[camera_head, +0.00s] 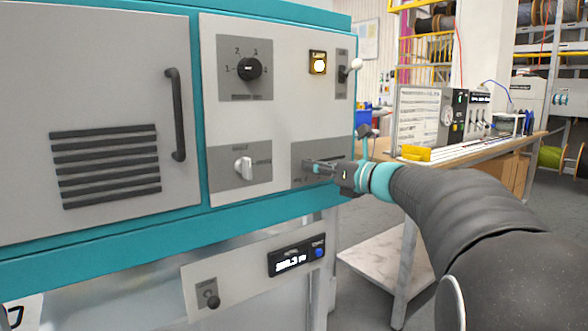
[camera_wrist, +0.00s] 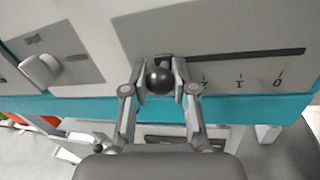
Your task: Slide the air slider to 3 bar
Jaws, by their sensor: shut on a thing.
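The air slider is a dark round knob (camera_wrist: 160,79) in a long slot on a grey plate (camera_wrist: 220,27), which also shows on the cabinet front in the head view (camera_head: 300,168). In the wrist view my gripper (camera_wrist: 161,78) has one finger on each side of the knob and is shut on it. The marks 2, 1 and 0 show along the slot to the right of the knob. The knob stands left of the 2, about one mark's spacing away. Any mark under it is hidden by the knob and fingers. My gripper (camera_head: 318,167) covers part of the plate in the head view.
A rotary dial (camera_head: 249,69), a white-handled switch (camera_head: 243,167), a lit square button (camera_head: 318,63) and a lever (camera_head: 350,70) are close by on the cabinet. A workbench (camera_head: 470,150) stands to the right. Floor shows between them.

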